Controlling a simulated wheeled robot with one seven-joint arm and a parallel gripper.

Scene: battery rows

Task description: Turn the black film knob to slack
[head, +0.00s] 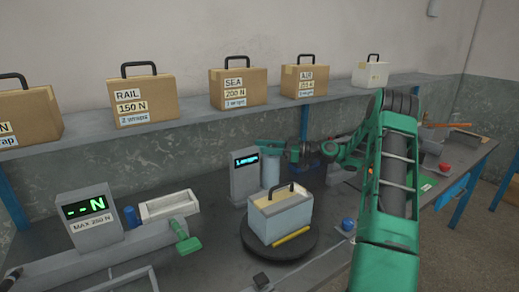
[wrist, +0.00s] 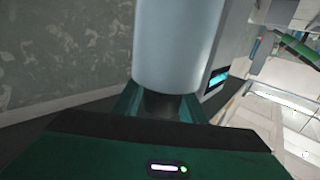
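A pale grey-blue film roll (head: 270,171) stands upright beside a grey post with a lit display (head: 245,159). My gripper (head: 270,146) is at the upper end of this roll in the head view. In the wrist view my gripper (wrist: 163,108) has its teal fingers spread, close to the end of the large roll (wrist: 172,45). A dark patch shows between the fingers; I cannot tell whether it is the black film knob or a gap. The knob is not clearly seen in either view, and its setting cannot be read.
A grey box with a black handle (head: 279,216) sits on a dark round turntable (head: 252,244) with a yellow bar. A blue button (head: 347,224) is right of it. A scale display (head: 86,214) and white tray (head: 168,205) are left. Labelled cartons line the shelf (head: 205,114) behind.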

